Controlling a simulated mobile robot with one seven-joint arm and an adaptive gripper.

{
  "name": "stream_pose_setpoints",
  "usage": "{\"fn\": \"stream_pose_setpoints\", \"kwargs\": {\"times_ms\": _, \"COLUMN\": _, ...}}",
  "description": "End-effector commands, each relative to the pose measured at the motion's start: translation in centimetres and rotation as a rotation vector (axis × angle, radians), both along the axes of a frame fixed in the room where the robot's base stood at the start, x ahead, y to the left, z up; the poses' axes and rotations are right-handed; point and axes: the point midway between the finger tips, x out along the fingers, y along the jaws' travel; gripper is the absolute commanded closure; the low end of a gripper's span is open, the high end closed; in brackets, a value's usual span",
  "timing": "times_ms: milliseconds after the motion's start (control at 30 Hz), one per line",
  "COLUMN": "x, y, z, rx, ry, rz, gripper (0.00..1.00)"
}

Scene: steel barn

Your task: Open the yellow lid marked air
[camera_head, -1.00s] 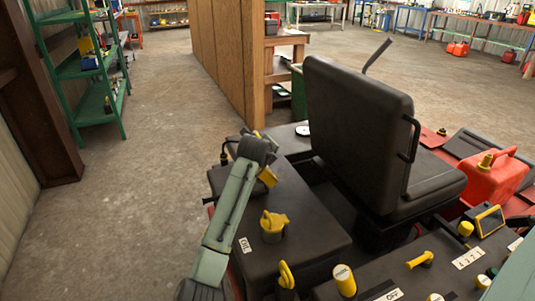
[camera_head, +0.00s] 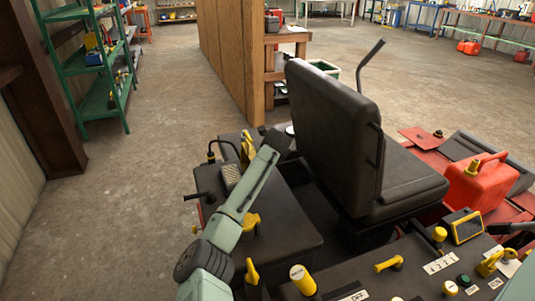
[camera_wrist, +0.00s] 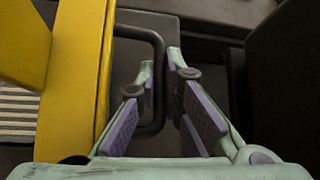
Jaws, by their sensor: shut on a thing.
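The yellow lid (camera_head: 247,150) stands tilted up on the dark machine body, left of my wrist in the head view. A silvery slatted grille (camera_head: 230,177) lies uncovered beside it. In the wrist view the lid's yellow panel (camera_wrist: 75,75) fills the left, with the grille (camera_wrist: 18,112) at the far left edge. A black bar handle (camera_wrist: 158,85) reaches out from the lid. My gripper (camera_wrist: 160,67) is shut on this handle, with the bar between its fingers. My fingers are hidden in the head view. No lid marking is legible.
A black seat (camera_head: 335,130) stands close right of my arm. A control panel (camera_head: 400,280) is in front, and a red can (camera_head: 474,180) at right. Bare floor lies left.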

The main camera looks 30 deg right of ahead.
Motion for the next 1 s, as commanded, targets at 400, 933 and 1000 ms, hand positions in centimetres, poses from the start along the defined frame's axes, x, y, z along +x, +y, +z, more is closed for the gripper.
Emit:
{"fn": "stream_pose_setpoints", "kwargs": {"times_ms": 400, "x": 0.04, "y": -0.38, "z": 0.0, "rx": 0.027, "ry": -0.011, "rz": -0.003, "gripper": 1.0}}
{"fn": "stream_pose_setpoints", "kwargs": {"times_ms": 933, "x": 0.08, "y": -0.22, "z": -0.22, "rx": 0.029, "ry": -0.008, "rz": -0.001, "gripper": 0.71}}
{"fn": "stream_pose_setpoints", "kwargs": {"times_ms": 1000, "x": 0.09, "y": -0.19, "z": -0.25, "rx": 0.029, "ry": -0.008, "rz": -0.001, "gripper": 0.71}}
